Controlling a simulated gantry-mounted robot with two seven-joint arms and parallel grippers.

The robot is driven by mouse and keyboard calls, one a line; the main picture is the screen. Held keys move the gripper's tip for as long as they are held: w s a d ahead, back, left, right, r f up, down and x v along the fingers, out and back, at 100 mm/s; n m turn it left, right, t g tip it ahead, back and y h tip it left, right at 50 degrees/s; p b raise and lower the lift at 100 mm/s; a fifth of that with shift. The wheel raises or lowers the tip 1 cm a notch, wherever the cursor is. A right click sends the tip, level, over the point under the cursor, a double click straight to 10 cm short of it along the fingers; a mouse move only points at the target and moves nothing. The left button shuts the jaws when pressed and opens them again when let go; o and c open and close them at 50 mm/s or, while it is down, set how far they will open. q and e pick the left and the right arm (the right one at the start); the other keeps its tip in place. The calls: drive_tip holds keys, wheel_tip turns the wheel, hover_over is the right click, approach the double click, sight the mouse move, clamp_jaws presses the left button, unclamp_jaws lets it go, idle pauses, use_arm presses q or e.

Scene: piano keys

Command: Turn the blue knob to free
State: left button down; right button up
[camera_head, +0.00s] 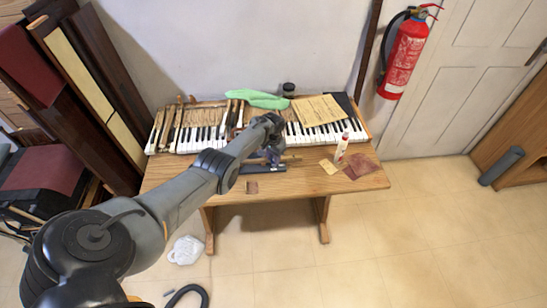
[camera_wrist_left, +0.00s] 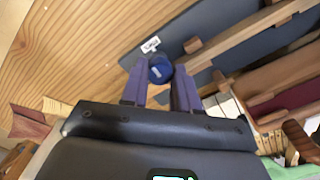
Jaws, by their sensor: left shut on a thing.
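The blue knob (camera_wrist_left: 160,69) sits on a dark slate-blue board (camera_wrist_left: 185,30), between the two purple fingers of my left gripper (camera_wrist_left: 160,78) in the left wrist view. The gripper is shut on the knob. A small white label (camera_wrist_left: 150,45) lies on the board beside the knob; its text is too small to read. In the head view my left gripper (camera_head: 270,156) is over the middle of the table, in front of the keyboard. The knob is too small or hidden to make out there. My right gripper is not in view.
The wooden table (camera_head: 220,205) holds piano keys (camera_head: 310,132), a green cloth (camera_head: 258,99), a paper sheet (camera_head: 318,110), a white bottle (camera_head: 341,148) and sandpaper pieces (camera_head: 362,166). A fire extinguisher (camera_head: 404,55) hangs at the right.

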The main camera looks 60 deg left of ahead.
use_arm(q)
drive_tip(key=c, duration=0.8)
unclamp_jaws()
drive_tip(key=shift+c, duration=0.2)
drive_tip(key=shift+r, duration=0.1)
wheel_tip(320, 180, up, 11)
drive_tip(key=p, duration=0.5)
drive_tip(key=shift+f, duration=0.2)
